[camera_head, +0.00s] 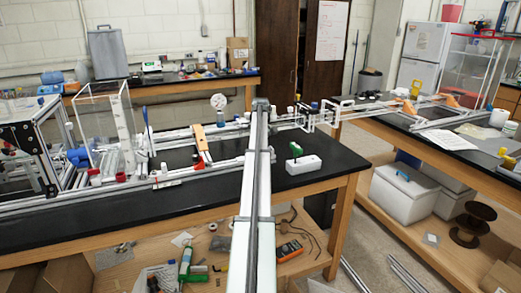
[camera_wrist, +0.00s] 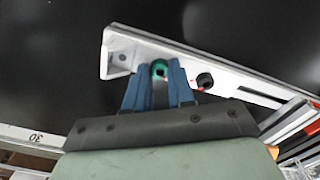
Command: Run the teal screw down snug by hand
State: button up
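The teal screw (camera_wrist: 159,66) shows in the wrist view as a small round head with a dark centre. It is at the edge of a pale slotted metal bar (camera_wrist: 225,80) with an end plate at its left. My gripper (camera_wrist: 160,74) has one blue finger on each side of the teal head, and the head fills the gap between the fingertips. The fingers look shut on it. The screw's shank is hidden, so how far it is in cannot be seen. I cannot pick out the screw or my gripper in the head view.
A dark hole (camera_wrist: 205,80) with a bit of red beside it is right of the fingers. A ruler strip (camera_wrist: 30,138) lies at lower left. In the head view, a white block (camera_head: 303,164) with a green part stands on the black bench (camera_head: 215,215), near rails and clear boxes.

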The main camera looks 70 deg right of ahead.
grip_shut()
jog(key=shift+m, duration=0.4)
jog(key=m, duration=0.5)
jog(key=shift+m, duration=0.4)
jog(key=m, duration=0.4)
jog(key=shift+m, duration=2.5)
jog(key=shift+d, duration=0.1)
jog(key=shift+o, duration=1.4)
grip_release()
